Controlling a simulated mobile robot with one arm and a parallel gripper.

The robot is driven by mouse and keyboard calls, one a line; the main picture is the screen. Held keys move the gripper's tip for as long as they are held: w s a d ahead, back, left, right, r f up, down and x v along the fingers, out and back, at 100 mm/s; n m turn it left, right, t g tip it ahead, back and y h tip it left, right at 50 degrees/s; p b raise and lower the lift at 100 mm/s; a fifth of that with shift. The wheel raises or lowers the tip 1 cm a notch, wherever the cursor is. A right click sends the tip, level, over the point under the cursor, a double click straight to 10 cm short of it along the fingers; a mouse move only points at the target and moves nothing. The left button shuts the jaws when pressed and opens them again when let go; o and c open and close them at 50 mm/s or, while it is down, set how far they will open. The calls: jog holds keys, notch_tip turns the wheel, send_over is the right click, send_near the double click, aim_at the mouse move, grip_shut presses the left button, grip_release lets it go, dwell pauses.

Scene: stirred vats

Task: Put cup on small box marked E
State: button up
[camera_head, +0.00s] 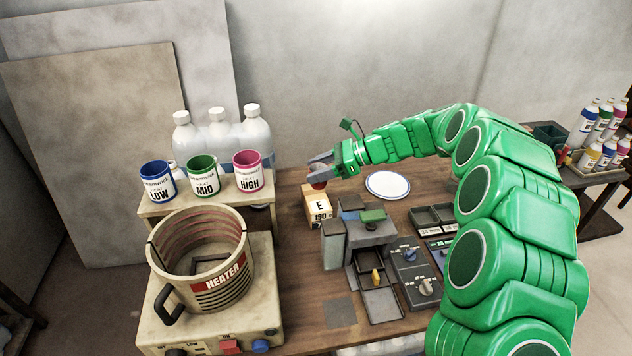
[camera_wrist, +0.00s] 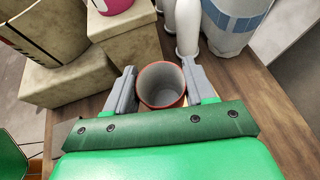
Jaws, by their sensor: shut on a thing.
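The cup (camera_wrist: 162,84), red outside with a grey inside, is upright between the two grey fingers of my gripper (camera_wrist: 158,76) in the wrist view. My gripper (camera_head: 320,165) is shut on it. In the head view only a small red part of the cup (camera_head: 319,185) shows below the fingers. The small wooden box marked E (camera_head: 319,208), also labelled 190, stands on the table directly under the cup. The cup is at the box's top; I cannot tell whether it rests on it or hangs just above.
A white plate (camera_head: 388,185) lies right of the box. A grey machine (camera_head: 362,233) stands in front. The heater pot (camera_head: 200,262) is at left, with LOW, MID and HIGH cups (camera_head: 204,177) on a stand behind it. White-capped bottles (camera_head: 219,135) stand behind.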

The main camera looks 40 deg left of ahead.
jog(key=shift+w+a+f, duration=0.35)
jog(key=shift+a+f, duration=0.05)
jog(key=shift+f, duration=0.25)
jog(key=shift+w+a+f, duration=0.35)
jog(key=shift+w+f, duration=0.05)
jog(key=shift+f, duration=0.2)
jog(key=shift+w+a+f, duration=0.35)
jog(key=shift+a+f, duration=0.05)
jog(key=shift+f, duration=1.8)
jog(key=shift+f, duration=0.1)
jog(key=o, duration=1)
jog(key=shift+w+d+r, duration=0.1)
jog(key=shift+r, duration=0.1)
jog(key=v, duration=1.1)
jog(key=shift+w+d+r, duration=0.1)
jog(key=shift+w+d, duration=0.1)
jog(key=shift+d, duration=0.05)
